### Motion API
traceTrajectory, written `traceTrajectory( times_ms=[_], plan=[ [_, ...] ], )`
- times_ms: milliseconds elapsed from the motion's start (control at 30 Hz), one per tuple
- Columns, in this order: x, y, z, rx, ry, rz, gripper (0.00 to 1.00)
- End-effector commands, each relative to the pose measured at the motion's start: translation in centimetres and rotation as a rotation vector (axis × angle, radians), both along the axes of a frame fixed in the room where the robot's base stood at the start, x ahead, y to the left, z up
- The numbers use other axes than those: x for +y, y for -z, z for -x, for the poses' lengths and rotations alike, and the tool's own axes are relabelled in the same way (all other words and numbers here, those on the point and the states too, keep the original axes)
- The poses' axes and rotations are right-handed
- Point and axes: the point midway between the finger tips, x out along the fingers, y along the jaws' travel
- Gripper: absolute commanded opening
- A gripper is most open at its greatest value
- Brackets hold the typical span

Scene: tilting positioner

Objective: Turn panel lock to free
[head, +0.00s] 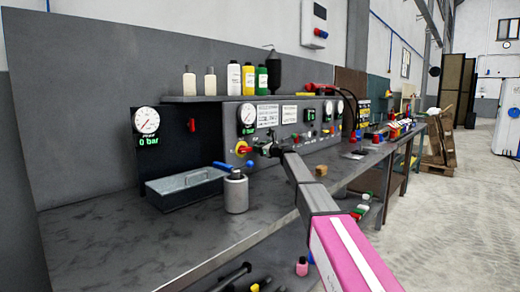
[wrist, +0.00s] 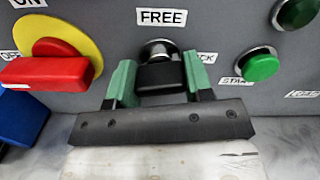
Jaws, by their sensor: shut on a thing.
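The panel lock (wrist: 160,48) is a round metal barrel with a black knob on it, in the middle of the wrist view. A FREE label (wrist: 161,17) sits straight above it. A second label (wrist: 206,57), reading "CK" where it shows, is to the right, partly hidden by a finger. My gripper (wrist: 158,77) has its green pads on both sides of the black knob and is shut on it. Which label the knob points to I cannot tell. In the head view my gripper (head: 266,150) is at the grey panel (head: 285,132), and the lock is hidden there.
A red switch (wrist: 48,62) on a yellow disc, marked ON and OFF, is left of the lock. A green START button (wrist: 260,66) is to the right. In the head view, a metal canister (head: 236,194) and a grey tray (head: 185,187) stand left on the bench.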

Motion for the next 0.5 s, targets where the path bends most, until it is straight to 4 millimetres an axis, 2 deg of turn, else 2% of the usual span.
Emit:
traceTrajectory(
  times_ms=[500],
  plan=[
    [0.00,-0.01,0.07,-0.382,-0.001,0.298,0.23]
  ],
)
